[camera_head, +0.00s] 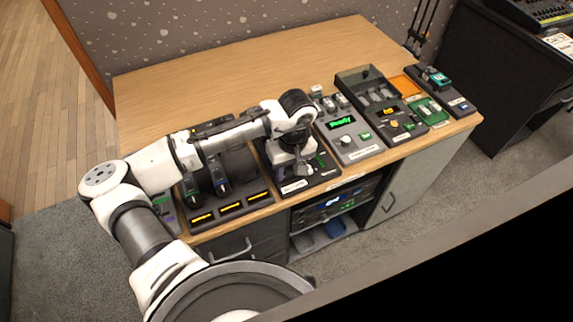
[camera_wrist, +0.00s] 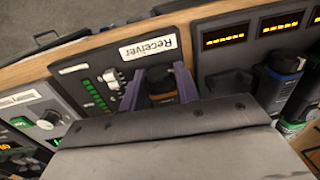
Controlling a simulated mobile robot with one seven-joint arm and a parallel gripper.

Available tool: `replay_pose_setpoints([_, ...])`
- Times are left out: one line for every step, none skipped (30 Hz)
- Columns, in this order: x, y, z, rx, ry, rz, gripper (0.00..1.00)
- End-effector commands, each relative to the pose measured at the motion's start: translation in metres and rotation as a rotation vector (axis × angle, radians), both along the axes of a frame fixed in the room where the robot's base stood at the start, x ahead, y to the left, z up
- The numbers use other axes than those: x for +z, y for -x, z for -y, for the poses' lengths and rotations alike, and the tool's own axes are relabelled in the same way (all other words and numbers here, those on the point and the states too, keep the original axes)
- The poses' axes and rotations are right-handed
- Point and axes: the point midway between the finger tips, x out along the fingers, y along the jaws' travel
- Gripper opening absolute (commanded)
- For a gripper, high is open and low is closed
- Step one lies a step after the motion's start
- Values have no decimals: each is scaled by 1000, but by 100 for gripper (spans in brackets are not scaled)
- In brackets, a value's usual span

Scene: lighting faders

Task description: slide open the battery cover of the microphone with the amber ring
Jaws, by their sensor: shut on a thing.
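The microphone with the amber ring (camera_wrist: 162,97) shows in the wrist view as a short dark end with an orange band. My gripper (camera_wrist: 158,80) has one purple finger on each side of it and is shut on it, beside the receiver's label. Most of the microphone, including its battery cover, is hidden behind my gripper body. In the head view my gripper (camera_head: 299,170) is over the receiver unit (camera_head: 323,177), and I cannot make out the microphone there. A blue-ringed microphone (camera_wrist: 286,72) and another dark microphone (camera_head: 193,196) stand in the dock to the left.
The charging dock (camera_head: 232,217) has three amber displays along its front. The grey unit with a green "Ready" display (camera_head: 356,151) stands right of the receiver. Further right are a dark tray unit (camera_head: 398,112) and a green board (camera_head: 428,111). The back of the wooden desktop (camera_head: 220,85) is clear.

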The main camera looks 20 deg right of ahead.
Motion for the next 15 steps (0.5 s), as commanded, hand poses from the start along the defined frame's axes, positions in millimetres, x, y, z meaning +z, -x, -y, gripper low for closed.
replay_pose_setpoints([0, 2, 0, -1, 0, -1, 11])
replay_pose_setpoints([1, 3, 0, -1, 0, -1, 11])
replay_pose_setpoints([1, 4, 0, -1, 0, -1, 11])
replay_pose_setpoints([1, 5, 0, -1, 0, 0, 11])
replay_pose_setpoints([1, 6, 0, -1, 0, 0, 11])
replay_pose_setpoints([0, 8, 0, -1, 1, 0, 11])
replay_pose_setpoints([1, 9, 0, -1, 1, 0, 11])
replay_pose_setpoints([1, 10, 1, -1, 1, 0, 11])
replay_pose_setpoints([1, 11, 1, -1, 1, 0, 11])
replay_pose_setpoints([1, 13, 1, -1, 1, 0, 11])
replay_pose_setpoints([1, 14, 1, -1, 1, 0, 11])
replay_pose_setpoints([0, 14, 1, 0, 1, 0, 34])
replay_pose_setpoints([0, 13, 1, 0, 1, 0, 38])
replay_pose_setpoints([0, 13, 1, 0, 1, 0, 42])
replay_pose_setpoints([0, 13, 1, 0, 1, 0, 47])
